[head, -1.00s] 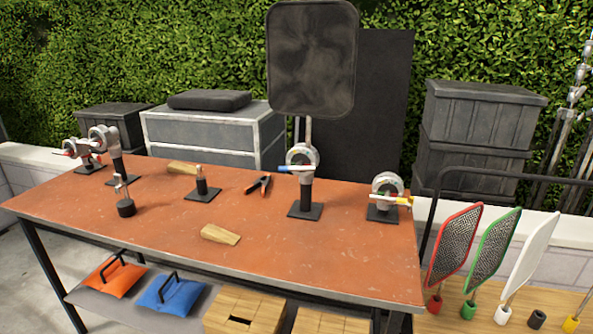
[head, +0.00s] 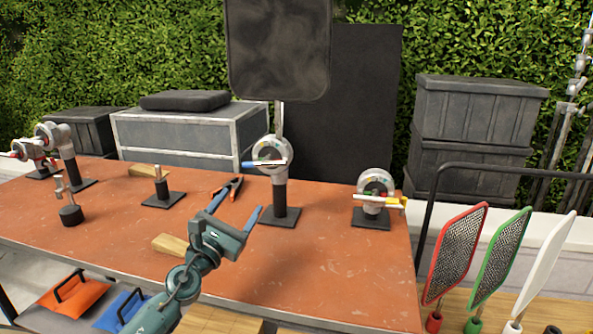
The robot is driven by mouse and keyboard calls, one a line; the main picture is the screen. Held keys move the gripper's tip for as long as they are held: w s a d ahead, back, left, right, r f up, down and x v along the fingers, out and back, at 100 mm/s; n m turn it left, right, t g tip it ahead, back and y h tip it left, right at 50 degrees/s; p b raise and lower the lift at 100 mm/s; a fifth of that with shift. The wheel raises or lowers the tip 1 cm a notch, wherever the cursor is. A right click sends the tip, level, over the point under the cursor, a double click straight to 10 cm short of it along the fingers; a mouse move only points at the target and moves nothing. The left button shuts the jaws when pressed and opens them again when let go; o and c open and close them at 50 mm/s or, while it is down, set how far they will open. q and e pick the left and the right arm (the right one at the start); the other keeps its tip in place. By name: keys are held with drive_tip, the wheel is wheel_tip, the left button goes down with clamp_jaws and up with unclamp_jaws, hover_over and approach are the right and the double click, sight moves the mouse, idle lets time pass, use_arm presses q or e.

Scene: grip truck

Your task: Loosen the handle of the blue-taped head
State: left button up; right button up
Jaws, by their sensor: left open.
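The blue-taped head (head: 270,150) is a round silver grip head on a black post with a square base, at the middle-right of the orange table. Its handle (head: 264,163) lies roughly level across the front, with blue tape at the left end. A dark framed panel (head: 278,45) stands on a rod above this head. My left gripper (head: 236,209) is open and empty in front of the head, lower and a little to the left. Its fingers point up toward the head and are apart from the handle. My right gripper is not in view.
An orange-handled clamp (head: 228,187) lies close behind my left gripper. A yellow-taped head (head: 375,184) stands to the right, and red-taped heads (head: 52,137) stand at the far left. A wooden wedge (head: 170,244) is partly hidden by my arm. The table's front right is clear.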

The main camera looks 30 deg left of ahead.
sight(261, 166)
use_arm(q)
drive_tip(key=shift+m, duration=0.7)
drive_tip(key=x, duration=0.9)
drive_tip(key=r+x, duration=0.1)
drive_tip(key=x, duration=0.3)
drive_tip(key=shift+w+r, duration=0.2)
drive_tip(key=shift+c, duration=0.5)
drive_tip(key=shift+r, duration=0.1)
clamp_jaws()
